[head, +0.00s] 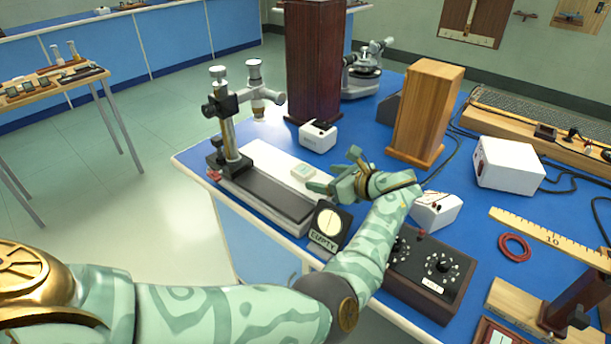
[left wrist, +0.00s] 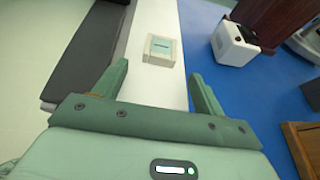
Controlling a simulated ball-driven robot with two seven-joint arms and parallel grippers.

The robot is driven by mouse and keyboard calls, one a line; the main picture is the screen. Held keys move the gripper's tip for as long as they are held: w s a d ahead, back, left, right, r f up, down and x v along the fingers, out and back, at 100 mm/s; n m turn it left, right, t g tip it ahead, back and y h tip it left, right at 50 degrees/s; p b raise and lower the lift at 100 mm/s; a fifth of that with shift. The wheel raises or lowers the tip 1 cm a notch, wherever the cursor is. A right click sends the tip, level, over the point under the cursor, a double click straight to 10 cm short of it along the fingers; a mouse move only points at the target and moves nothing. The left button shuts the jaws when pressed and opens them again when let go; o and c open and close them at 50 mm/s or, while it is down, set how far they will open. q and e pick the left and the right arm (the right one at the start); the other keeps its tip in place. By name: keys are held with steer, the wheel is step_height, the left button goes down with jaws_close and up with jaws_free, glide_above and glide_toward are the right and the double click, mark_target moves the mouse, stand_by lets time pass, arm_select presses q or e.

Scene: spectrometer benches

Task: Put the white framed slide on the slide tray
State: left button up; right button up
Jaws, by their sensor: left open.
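The white framed slide (head: 303,171) is a small pale square block with a greenish centre. It lies flat on a long white strip (head: 268,160) beside a dark strip, under a stand with a metal column. In the left wrist view the slide (left wrist: 161,50) lies just beyond and between the fingertips. My left gripper (head: 332,171) is open and empty, close to the slide on its right; it also shows in the left wrist view (left wrist: 160,74). I cannot tell for sure which surface is the slide tray. My right gripper is not in view.
The metal stand (head: 228,135) rises left of the slide. A black sign reading EMPTY (head: 328,226) stands in front. A white box (head: 317,136) and a dark wooden column (head: 312,65) are behind. A control box (head: 428,272) is at front right. A side table (head: 50,85) holds small items.

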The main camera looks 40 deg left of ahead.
mark_target(306, 170)
arm_select(q)
steer(key=x, duration=0.2)
steer(key=r+b+x, duration=0.1)
steer(key=x, duration=0.2)
steer(key=shift+w+a, duration=0.1)
steer(key=shift+a, duration=0.25)
steer(key=c, duration=1.1)
steer(key=shift+c, duration=0.2)
